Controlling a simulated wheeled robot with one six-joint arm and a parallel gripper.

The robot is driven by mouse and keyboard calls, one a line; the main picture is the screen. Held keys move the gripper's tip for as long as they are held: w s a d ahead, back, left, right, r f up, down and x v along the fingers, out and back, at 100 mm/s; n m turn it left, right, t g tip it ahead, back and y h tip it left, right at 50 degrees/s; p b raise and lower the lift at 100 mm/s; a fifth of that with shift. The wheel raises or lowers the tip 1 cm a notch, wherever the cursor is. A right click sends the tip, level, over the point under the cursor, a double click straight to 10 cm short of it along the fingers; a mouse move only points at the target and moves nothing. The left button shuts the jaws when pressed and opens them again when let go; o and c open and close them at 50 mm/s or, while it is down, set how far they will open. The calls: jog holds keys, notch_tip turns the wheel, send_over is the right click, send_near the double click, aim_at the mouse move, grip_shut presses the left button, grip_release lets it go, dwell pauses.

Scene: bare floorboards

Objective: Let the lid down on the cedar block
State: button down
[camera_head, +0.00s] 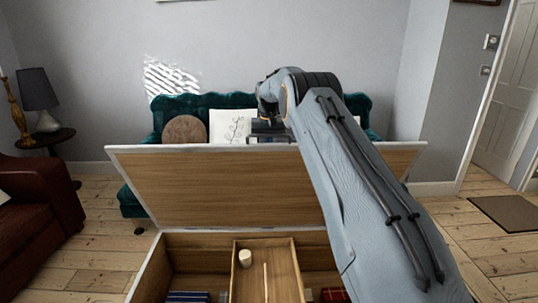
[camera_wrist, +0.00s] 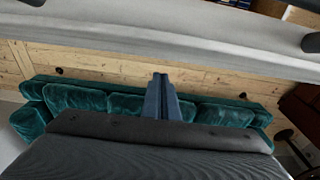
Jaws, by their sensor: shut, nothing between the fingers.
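The lid (camera_head: 245,188) of a wooden chest stands raised and tilted, its wood underside facing me and its pale edge on top. In the wrist view, a pale band that looks like the lid's edge (camera_wrist: 150,35) crosses the top. My gripper (camera_wrist: 160,78) is shut and empty, apart from that band in the picture. In the head view my gripper (camera_head: 268,130) is at the lid's top edge, partly hidden. A small pale cylinder (camera_head: 245,258) lies in the chest's inner tray (camera_head: 285,262); I cannot tell whether it is the cedar block. No other block shows clearly.
A green sofa (camera_head: 175,108) stands behind, a brown leather seat (camera_head: 35,225) at left. Bare floorboards (camera_head: 100,255) lie on both sides.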

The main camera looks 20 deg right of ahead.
jog(key=shift+s+a+f+p, duration=0.15)
jog(key=shift+s+f+p, duration=0.2)
jog(key=shift+s, duration=0.2)
jog(key=shift+s+a+f+p, duration=0.2)
jog(key=shift+s+p, duration=0.1)
jog(key=shift+s, duration=0.25)
jog(key=shift+s, duration=0.15)
